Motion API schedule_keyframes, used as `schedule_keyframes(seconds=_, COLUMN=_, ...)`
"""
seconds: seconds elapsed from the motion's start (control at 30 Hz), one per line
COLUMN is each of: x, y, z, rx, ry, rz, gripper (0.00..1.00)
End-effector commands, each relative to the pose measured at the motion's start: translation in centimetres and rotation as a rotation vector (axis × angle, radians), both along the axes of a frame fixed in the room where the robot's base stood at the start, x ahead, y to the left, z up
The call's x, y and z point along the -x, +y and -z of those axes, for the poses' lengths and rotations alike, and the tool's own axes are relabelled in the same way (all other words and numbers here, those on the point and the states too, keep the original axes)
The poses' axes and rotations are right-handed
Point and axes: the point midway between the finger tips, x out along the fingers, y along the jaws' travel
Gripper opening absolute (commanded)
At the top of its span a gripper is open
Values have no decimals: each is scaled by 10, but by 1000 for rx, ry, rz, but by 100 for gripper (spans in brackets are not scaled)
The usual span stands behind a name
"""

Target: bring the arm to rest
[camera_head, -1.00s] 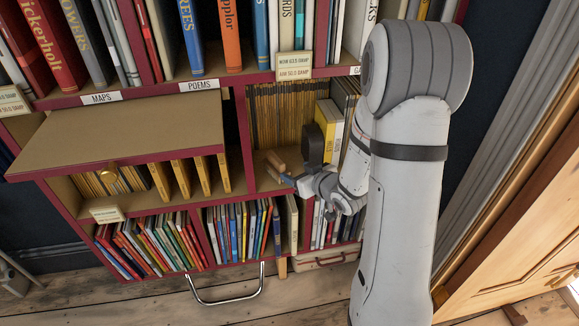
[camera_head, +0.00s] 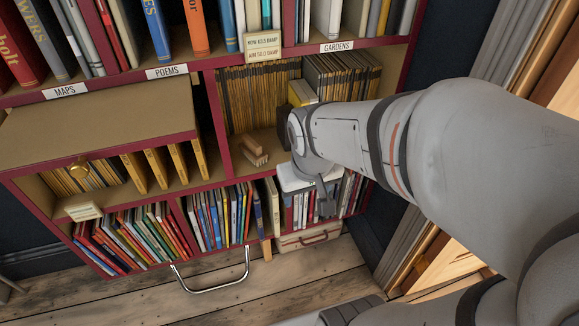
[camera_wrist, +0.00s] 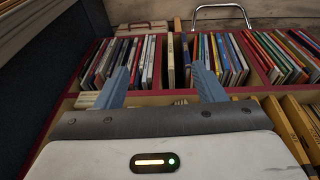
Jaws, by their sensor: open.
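My gripper (camera_wrist: 160,90) shows in the wrist view with its two blue-grey fingers spread apart and nothing between them. It faces the lower shelf of thin upright books (camera_wrist: 120,62), and the gap between the fingers lies over that row. In the head view my arm reaches in from the right across the shelves. The wrist end is in front of the right-hand lower compartments, and the fingertips are mostly hidden there.
The bookcase has a red-edged shelf with labels such as POEMS (camera_head: 167,71) and GARDENS (camera_head: 338,47). A small wooden object (camera_head: 255,151) lies in the middle compartment beside my wrist. A yellow book (camera_head: 302,92) stands behind. A metal handle (camera_head: 210,287) juts out below.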

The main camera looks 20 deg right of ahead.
Motion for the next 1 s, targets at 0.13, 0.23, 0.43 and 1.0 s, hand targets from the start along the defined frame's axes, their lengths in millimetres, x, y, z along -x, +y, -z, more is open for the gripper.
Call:
schedule_keyframes(seconds=0.13, x=30, y=13, z=-9, rx=-40, ry=80, rz=2, gripper=63)
schedule_keyframes(seconds=0.23, x=36, y=15, z=-11, rx=-49, ry=100, rz=1, gripper=63)
schedule_keyframes(seconds=0.43, x=36, y=15, z=-11, rx=-49, ry=102, rz=1, gripper=63)
schedule_keyframes(seconds=1.0, x=36, y=13, z=-127, rx=-50, ry=61, rz=18, gripper=63)
